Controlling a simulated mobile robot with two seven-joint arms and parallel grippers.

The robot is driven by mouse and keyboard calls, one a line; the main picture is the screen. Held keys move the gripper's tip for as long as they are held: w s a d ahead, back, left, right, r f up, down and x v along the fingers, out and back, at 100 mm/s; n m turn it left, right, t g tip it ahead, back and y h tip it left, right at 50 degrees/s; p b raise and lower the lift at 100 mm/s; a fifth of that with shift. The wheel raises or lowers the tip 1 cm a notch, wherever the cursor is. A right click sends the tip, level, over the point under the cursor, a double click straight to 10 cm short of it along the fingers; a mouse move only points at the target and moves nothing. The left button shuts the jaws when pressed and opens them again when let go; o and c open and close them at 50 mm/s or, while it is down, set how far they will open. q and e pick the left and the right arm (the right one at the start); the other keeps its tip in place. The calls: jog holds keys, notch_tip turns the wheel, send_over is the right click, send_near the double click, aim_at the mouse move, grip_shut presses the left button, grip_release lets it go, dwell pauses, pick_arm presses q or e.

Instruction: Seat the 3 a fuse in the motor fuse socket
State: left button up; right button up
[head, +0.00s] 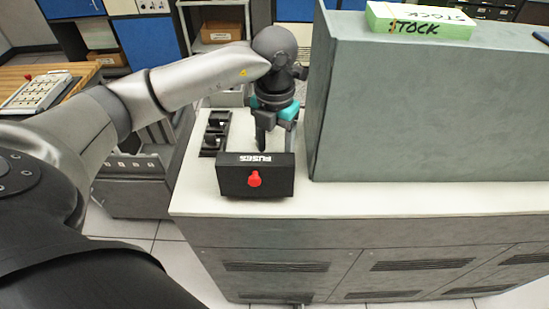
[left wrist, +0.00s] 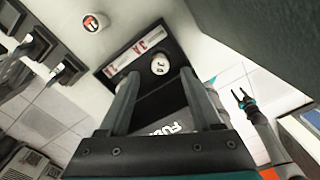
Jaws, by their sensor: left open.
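My left gripper (head: 266,138) points down just behind the front of the black fuse box (head: 228,181). In the left wrist view its two fingers (left wrist: 158,92) are apart with nothing held between them. Another white fuse (left wrist: 95,22) with a red and black mark stands on the white top outside the box.
A large grey cabinet (head: 405,105) stands close on the right of my left gripper, with a green "STOCK" box (head: 420,20) on it. The white counter top (head: 400,196) is bare in front. A red knob (head: 254,179) juts from the fuse box's front.

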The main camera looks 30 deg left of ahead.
pick_arm(q)
notch_tip(320, 180, up, 10)
jog(key=shift+d+r, duration=0.15)
jog(key=shift+r, duration=0.1)
dwell(0.3)
